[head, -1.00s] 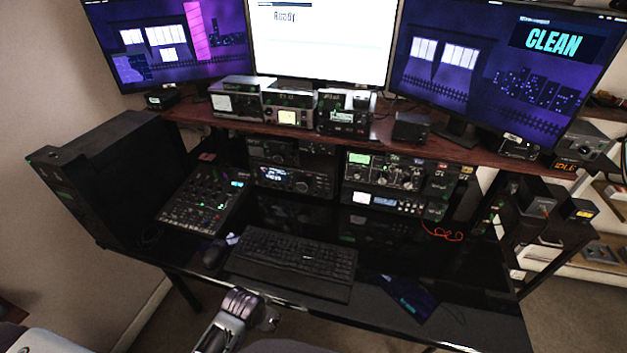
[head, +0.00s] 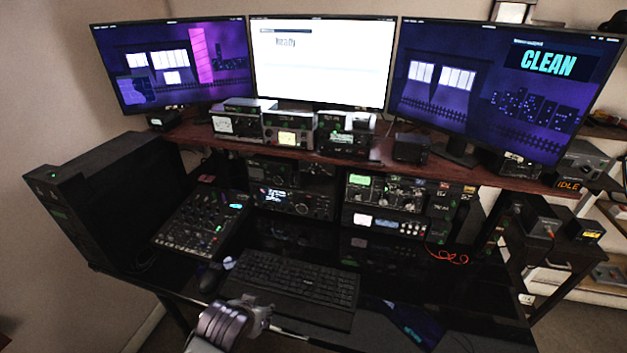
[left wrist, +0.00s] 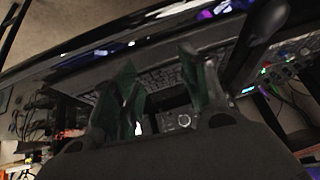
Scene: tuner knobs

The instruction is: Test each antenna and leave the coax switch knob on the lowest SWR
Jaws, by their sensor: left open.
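My left gripper (head: 256,307) is at the front edge of the desk, by the keyboard's near left corner, apart from all the radio gear. In the left wrist view its two dark green fingers (left wrist: 160,88) are spread with nothing held between them. A meter with a pale dial (head: 236,125) and one with a lit yellowish dial (head: 288,138) stand on the shelf; their readings are too small to tell. A grey box (head: 584,160) sits at the shelf's right end by an orange IDLE display (head: 568,185). I cannot tell which unit is the coax switch. My right gripper is out of view.
A keyboard (head: 290,280), mouse (head: 209,277) and mixer (head: 203,222) lie on the black desk. Radios with knobs (head: 398,190) sit under the wooden shelf (head: 480,179). Monitors stand above; the right one (head: 490,90) reads CLEAN, the middle one (head: 320,75) Ready.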

